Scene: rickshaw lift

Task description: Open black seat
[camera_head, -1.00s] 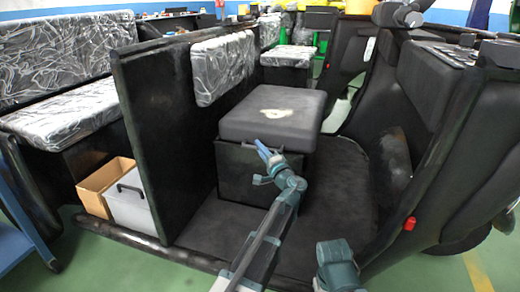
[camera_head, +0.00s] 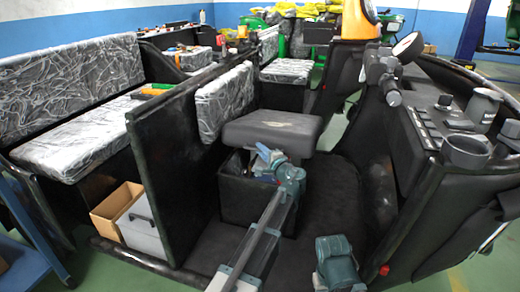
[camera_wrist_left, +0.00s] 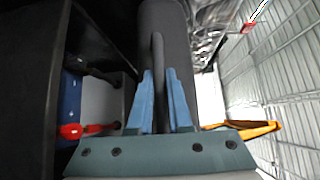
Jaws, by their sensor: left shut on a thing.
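The black seat (camera_head: 272,131) is in the middle of the head view, with its front side raised off the black box (camera_head: 262,203) under it. Through the gap I see part of the box's inside, with some blue in it. My left gripper (camera_head: 268,153) is at the seat's front edge. In the left wrist view its blue fingers (camera_wrist_left: 160,100) are shut on a grey handle (camera_wrist_left: 158,60) of the seat. Of my right arm only a teal part shows at the bottom of the head view. Its fingers are not seen.
A black partition (camera_head: 175,160) stands left of the seat. The dashboard (camera_head: 440,140) with cup-like parts is at the right. Left of the partition are a cardboard box (camera_head: 115,205) and a grey box (camera_head: 142,230). The floor around the seat box is clear.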

